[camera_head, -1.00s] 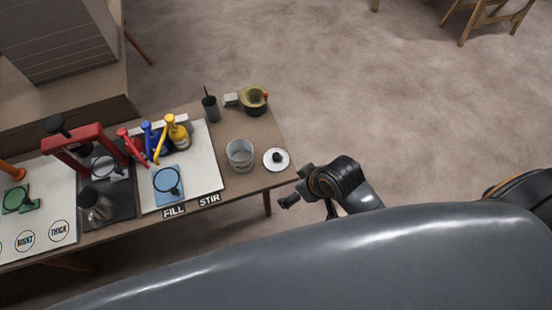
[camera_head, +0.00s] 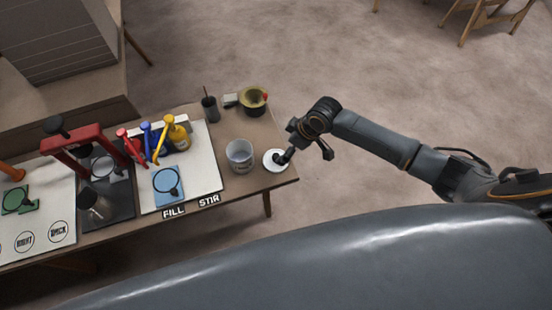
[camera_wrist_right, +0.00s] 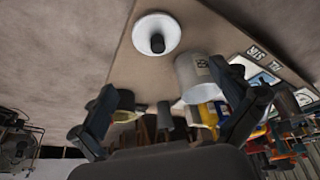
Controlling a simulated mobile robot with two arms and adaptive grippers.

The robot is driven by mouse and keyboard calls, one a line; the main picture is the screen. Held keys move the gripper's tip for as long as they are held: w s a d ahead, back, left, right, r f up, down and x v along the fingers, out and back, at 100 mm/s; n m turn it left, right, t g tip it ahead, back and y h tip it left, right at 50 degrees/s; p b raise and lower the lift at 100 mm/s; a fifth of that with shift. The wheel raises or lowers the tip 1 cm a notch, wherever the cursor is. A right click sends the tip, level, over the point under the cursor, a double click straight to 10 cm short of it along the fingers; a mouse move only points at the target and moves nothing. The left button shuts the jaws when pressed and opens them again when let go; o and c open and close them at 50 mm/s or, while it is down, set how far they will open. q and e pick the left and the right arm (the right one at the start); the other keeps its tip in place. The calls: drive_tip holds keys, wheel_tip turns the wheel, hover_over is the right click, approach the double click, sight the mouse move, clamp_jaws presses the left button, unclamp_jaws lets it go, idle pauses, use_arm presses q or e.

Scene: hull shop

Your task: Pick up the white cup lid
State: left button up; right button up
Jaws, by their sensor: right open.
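The white cup lid (camera_head: 269,165), a round disc with a black knob, lies flat at the right end of the table. In the right wrist view the lid (camera_wrist_right: 143,38) sits at the top with its knob pointing towards the gripper. My right gripper (camera_head: 305,154) is open at the table's right edge; one finger overlaps the lid's right part in the head view. In the wrist view the lid lies beyond the open fingertips (camera_wrist_right: 172,84), with nothing between them. I cannot tell whether a finger touches it. My left gripper is not in view.
A clear cup (camera_head: 239,157) stands just left of the lid. A yellow-green pot (camera_head: 253,101) and a dark holder (camera_head: 209,108) stand behind. A white mat (camera_head: 205,160) with colored bottles and a red frame (camera_head: 88,146) are further left. Floor right of the table is clear.

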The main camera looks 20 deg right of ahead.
sight(277, 157)
drive_tip(key=x, duration=0.5)
drive_tip(key=shift+w+a+f, duration=0.1)
drive_tip(key=shift+w+f, duration=0.05)
drive_tip(key=shift+f, duration=0.15)
drive_tip(key=shift+x, duration=2.75)
drive_tip(key=c, duration=0.9)
drive_tip(key=shift+f, duration=0.1)
drive_tip(key=c, duration=0.3)
drive_tip(key=shift+b, duration=0.3)
drive_tip(key=shift+c, duration=0.3)
